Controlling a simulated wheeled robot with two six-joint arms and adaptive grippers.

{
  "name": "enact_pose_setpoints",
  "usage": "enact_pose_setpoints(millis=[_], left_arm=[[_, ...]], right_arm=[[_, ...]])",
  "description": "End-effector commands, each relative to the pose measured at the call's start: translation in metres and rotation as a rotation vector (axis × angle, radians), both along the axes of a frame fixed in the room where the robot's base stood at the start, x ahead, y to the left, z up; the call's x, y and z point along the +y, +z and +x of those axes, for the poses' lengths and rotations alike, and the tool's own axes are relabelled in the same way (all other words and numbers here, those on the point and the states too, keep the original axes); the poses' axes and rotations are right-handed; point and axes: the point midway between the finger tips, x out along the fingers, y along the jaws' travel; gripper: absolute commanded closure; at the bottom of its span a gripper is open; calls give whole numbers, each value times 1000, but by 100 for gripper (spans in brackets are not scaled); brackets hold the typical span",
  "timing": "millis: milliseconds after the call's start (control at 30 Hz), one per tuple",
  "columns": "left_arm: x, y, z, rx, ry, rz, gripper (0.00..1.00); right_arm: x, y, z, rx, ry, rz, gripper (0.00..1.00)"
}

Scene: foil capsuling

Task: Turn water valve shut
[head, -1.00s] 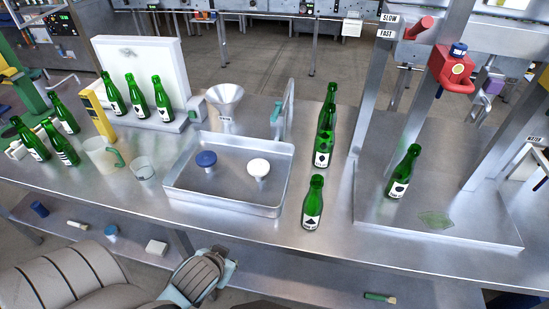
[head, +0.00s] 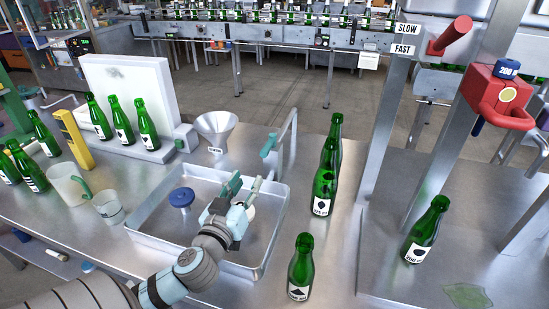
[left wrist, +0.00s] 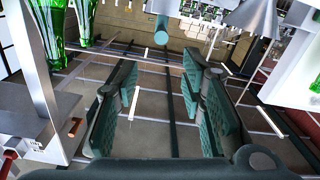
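A grey upright pipe (head: 291,140) stands behind the metal tray, with a teal cylindrical piece (head: 269,144) at its upper left. I cannot tell whether this piece is the water valve's handle or its outlet. A teal cylinder also shows at the top of the left wrist view (left wrist: 161,29), ahead of the fingers. My left gripper (head: 242,186) is over the tray, below and left of the teal piece and apart from it. Its fingers are open and empty in the left wrist view (left wrist: 160,112). My right gripper is out of view.
The metal tray (head: 150,239) holds a blue-topped knob (head: 181,198) and a white one partly behind my gripper. A funnel (head: 216,128) stands behind it. Green bottles (head: 325,190) stand just right of the tray. A red device (head: 500,95) is at the far right.

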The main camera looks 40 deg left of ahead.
Motion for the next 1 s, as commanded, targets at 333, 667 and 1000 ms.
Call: enact_pose_setpoints(millis=[333, 667, 1000], left_arm=[[18, -6, 39, -1, 10, 0, 63], [43, -7, 113, 1, 7, 0, 63], [49, -8, 136, 2, 3, 0, 63]], right_arm=[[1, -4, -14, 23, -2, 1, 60], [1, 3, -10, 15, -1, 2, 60], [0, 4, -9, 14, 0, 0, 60]])
